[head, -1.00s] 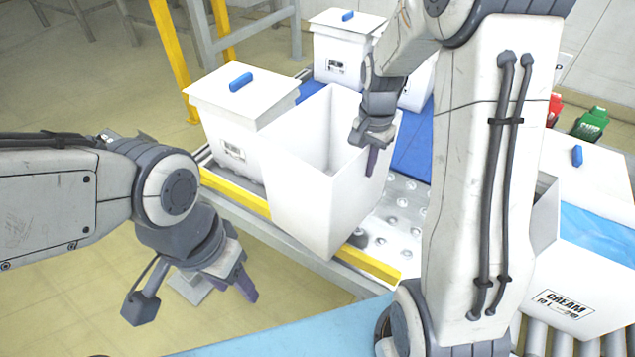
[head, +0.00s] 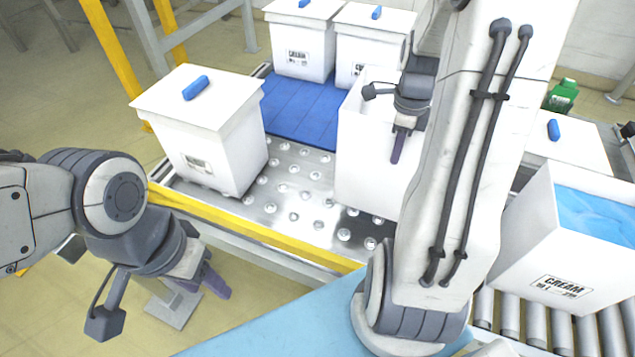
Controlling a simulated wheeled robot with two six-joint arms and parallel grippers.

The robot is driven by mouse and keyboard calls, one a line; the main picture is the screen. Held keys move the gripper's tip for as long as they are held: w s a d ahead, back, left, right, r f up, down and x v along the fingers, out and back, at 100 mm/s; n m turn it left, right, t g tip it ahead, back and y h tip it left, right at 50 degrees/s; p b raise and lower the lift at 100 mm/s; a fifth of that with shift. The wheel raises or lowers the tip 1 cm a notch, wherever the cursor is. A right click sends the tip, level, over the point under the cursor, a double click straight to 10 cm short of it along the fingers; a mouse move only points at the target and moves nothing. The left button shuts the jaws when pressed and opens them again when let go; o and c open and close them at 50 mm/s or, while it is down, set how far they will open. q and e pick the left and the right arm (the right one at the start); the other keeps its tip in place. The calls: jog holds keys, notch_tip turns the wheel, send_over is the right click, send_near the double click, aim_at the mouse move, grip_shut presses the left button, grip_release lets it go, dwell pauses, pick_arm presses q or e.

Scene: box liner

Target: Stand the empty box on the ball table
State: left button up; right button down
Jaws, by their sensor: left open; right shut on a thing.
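The empty box (head: 362,165) is white, open-topped and upright. It is at the right part of the ball table (head: 286,196), a metal plate with ball rollers; whether its base touches the balls I cannot tell. My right gripper (head: 400,142) is shut on the box's near wall, with one finger showing outside. My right arm hides the box's right side. My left gripper (head: 212,280) is open and empty, low at the left, in front of the yellow edge and apart from the box.
A lidded white box (head: 205,130) with a blue handle stands on the ball table's left. Two more lidded boxes (head: 300,45) stand behind the blue belt (head: 300,108). A CREAM box with blue liner (head: 560,240) sits right on rollers (head: 535,318). A yellow rail (head: 260,232) edges the table.

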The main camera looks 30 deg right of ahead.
jog(key=w+a+f+p, duration=0.2)
jog(key=w+a+f, duration=0.2)
jog(key=a+f, duration=0.5)
jog(key=shift+w+a+f, duration=0.15)
jog(key=shift+w+f, duration=0.15)
jog(key=shift+f, duration=0.4)
jog(key=c, duration=1.4)
grip_release()
jog(key=shift+f, duration=0.2)
jog(key=shift+c, duration=0.2)
jog(key=o, duration=0.4)
